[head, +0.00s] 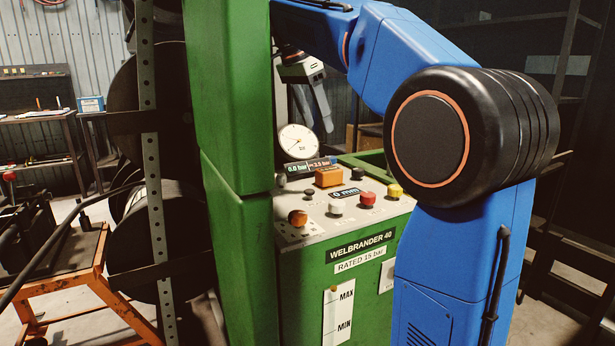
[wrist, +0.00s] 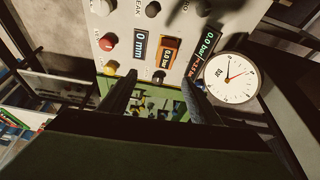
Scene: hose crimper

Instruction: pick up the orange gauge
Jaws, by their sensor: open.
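The orange gauge (head: 328,177) is a small orange block on the control panel of the green machine. In the wrist view the orange gauge (wrist: 171,50) shows a dark display, just beyond the fingertips and between their lines. My gripper (wrist: 160,78) is open, with nothing seen between its two dark fingers.
A round white dial (head: 297,142) stands behind the panel, and a pressure display (head: 309,166) sits beside the gauge. Red (head: 367,199), yellow (head: 395,191) and orange (head: 297,217) knobs and a "0 mm" display (head: 345,193) crowd the panel. The green column (head: 232,150) rises at its left.

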